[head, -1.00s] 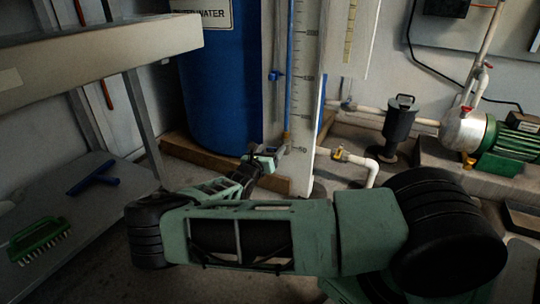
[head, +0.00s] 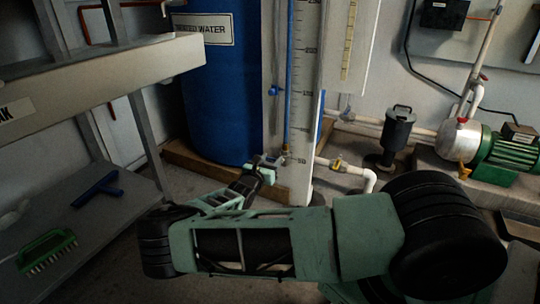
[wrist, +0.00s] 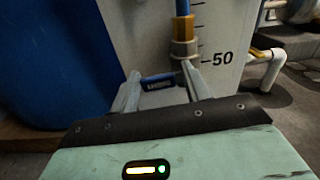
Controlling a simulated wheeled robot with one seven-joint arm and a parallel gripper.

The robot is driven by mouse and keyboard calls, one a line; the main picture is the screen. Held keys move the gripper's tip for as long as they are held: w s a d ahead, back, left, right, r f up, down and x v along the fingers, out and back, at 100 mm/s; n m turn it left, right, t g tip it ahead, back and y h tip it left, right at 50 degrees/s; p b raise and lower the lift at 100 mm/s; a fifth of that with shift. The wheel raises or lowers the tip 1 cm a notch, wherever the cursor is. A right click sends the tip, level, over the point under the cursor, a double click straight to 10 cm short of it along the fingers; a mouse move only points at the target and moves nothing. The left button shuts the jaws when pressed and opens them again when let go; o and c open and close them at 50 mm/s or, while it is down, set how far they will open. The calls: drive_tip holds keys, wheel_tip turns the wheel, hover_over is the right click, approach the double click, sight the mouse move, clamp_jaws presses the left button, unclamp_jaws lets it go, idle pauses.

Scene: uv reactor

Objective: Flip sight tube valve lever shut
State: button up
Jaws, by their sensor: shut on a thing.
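The sight tube (head: 287,90) is a thin blue upright column in front of a white scale board. In the wrist view its lower end (wrist: 183,28) enters a brass fitting (wrist: 184,50) beside the "50" mark. A blue valve lever (wrist: 160,80) lies roughly crosswise between my fingers, just left of and below the fitting. My gripper (wrist: 160,72) is shut on this lever, with one finger at each end of the visible blue part. In the head view my gripper (head: 268,163) is at the foot of the tube, and the lever is too small to make out.
A large blue water tank (head: 215,95) stands close on the left. A white pipe with a yellow-handled valve (head: 337,164) runs right of the board. A green pump (head: 512,150) is further right. A shelf with a green brush (head: 47,250) is at left.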

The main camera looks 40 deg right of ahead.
drive_tip(key=shift+r+m+p, duration=0.2)
drive_tip(key=shift+m+p, duration=0.2)
drive_tip(key=shift+p, duration=0.1)
drive_tip(key=o, duration=1)
drive_tip(key=p+v, duration=0.7)
drive_tip(key=v, duration=1)
drive_tip(key=shift+a, duration=0.2)
drive_tip(key=shift+s, duration=0.15)
